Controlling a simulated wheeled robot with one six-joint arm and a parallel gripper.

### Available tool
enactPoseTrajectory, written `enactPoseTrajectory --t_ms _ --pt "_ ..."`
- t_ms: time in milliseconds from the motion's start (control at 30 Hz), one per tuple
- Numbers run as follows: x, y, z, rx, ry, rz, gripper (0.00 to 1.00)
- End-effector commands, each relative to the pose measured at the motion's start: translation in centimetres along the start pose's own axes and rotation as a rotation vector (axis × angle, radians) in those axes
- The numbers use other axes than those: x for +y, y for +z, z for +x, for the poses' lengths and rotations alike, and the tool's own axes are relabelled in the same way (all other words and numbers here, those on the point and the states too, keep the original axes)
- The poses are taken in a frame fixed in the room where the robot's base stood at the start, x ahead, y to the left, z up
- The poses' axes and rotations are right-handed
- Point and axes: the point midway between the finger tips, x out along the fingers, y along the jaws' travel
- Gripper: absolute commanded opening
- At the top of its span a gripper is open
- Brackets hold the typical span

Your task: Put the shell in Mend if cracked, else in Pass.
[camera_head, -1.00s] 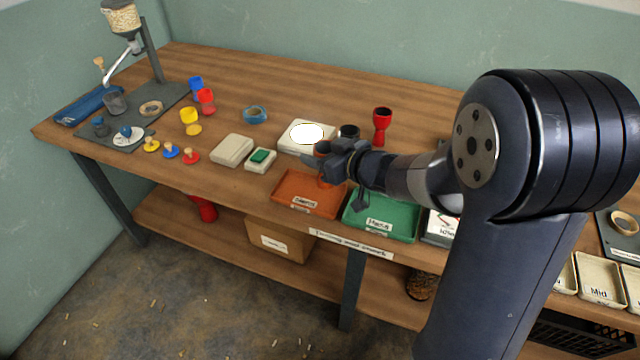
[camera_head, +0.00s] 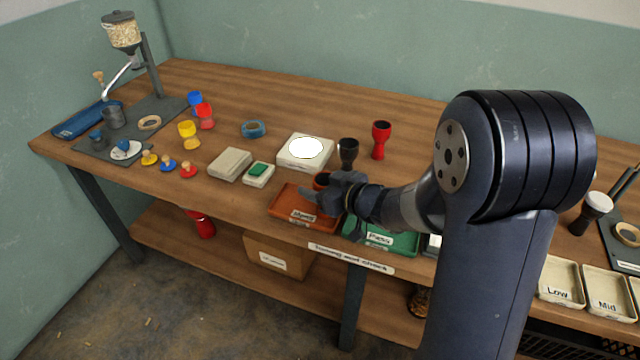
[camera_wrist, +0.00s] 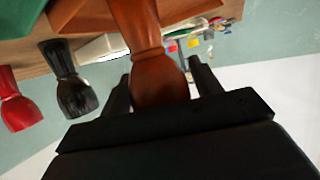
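The shell is an orange-brown goblet-shaped piece. In the wrist view the shell (camera_wrist: 160,78) stands between the two fingers of my gripper (camera_wrist: 162,88), which is shut on it. I see no crack on the side that shows. In the head view only a bit of the shell (camera_head: 321,178) shows behind my gripper (camera_head: 328,196). Both are over the back right part of the orange Mend tray (camera_head: 283,207). The gap between the shell and the tray is hard to judge. The green Pass tray (camera_head: 405,243) is just right of it, partly hidden by my arm.
A black goblet (camera_head: 348,151) and a red goblet (camera_head: 381,139) stand behind the trays. A white box with a bright round top (camera_head: 290,161) sits behind Mend. A pale block (camera_head: 230,164) and a green-topped pad (camera_head: 258,174) lie to the left.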

Motion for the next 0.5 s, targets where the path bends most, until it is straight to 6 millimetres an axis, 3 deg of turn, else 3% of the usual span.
enactPoseTrajectory --t_ms 100,400,500 --pt "0.0 0.0 0.0 0.000 0.000 0.000 0.70" --pt "0.0 -0.4 -0.1 0.000 0.000 0.000 0.70" --pt "0.1 -0.5 -1.2 0.001 0.002 0.000 0.70"
